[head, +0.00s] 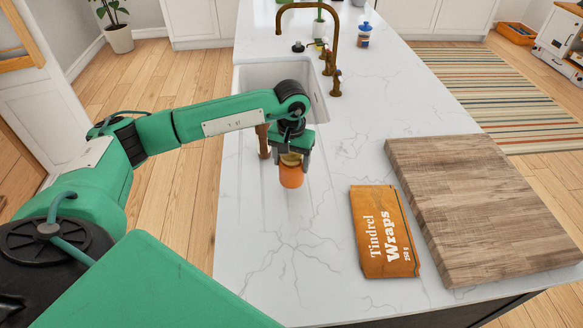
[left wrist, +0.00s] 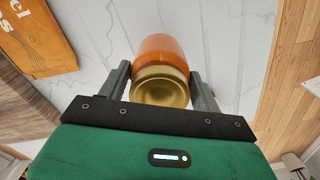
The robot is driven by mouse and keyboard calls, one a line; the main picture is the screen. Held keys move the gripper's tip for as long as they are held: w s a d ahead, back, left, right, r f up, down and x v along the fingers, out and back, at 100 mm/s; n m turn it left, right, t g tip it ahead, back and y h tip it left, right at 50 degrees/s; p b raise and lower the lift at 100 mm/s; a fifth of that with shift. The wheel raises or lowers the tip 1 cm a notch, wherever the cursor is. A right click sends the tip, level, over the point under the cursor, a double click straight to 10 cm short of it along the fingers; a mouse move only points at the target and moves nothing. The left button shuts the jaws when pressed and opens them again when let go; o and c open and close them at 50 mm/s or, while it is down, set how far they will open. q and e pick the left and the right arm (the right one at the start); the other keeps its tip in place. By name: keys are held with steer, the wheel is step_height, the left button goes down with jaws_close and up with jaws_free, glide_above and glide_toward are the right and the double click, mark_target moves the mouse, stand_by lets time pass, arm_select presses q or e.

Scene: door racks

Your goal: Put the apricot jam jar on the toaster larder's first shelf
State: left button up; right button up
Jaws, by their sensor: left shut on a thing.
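The apricot jam jar (head: 291,176) is orange with a gold lid and hangs below my left gripper (head: 291,150). In the left wrist view, the jar (left wrist: 158,52) sits between the two fingers of my left gripper (left wrist: 160,88), which is shut on it around the lid end. The jar is over the white marble counter near the sink; I cannot tell whether its base touches the counter. The toaster larder is not identifiable in these views. My right gripper is not in view.
A Tindrel Wraps packet (head: 385,232) and a thick wooden board (head: 480,208) lie to the right on the counter (head: 290,265). A sink (head: 262,76) with a brass tap (head: 334,50) and a blue-capped bottle (head: 364,36) are farther back. The counter's front-left area is clear.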

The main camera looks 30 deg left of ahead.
mark_target(291, 173)
arm_select(q)
steer(key=shift+f, duration=0.4)
step_height(291, 173, down, 3)
steer(key=shift+f+p, duration=0.1)
steer(key=shift+p, duration=0.7)
steer(key=shift+f, duration=0.4)
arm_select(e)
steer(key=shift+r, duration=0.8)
arm_select(q)
steer(key=shift+f, duration=0.2)
steer(key=o, duration=1.4)
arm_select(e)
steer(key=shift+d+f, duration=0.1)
arm_select(q)
steer(key=shift+r, duration=0.1)
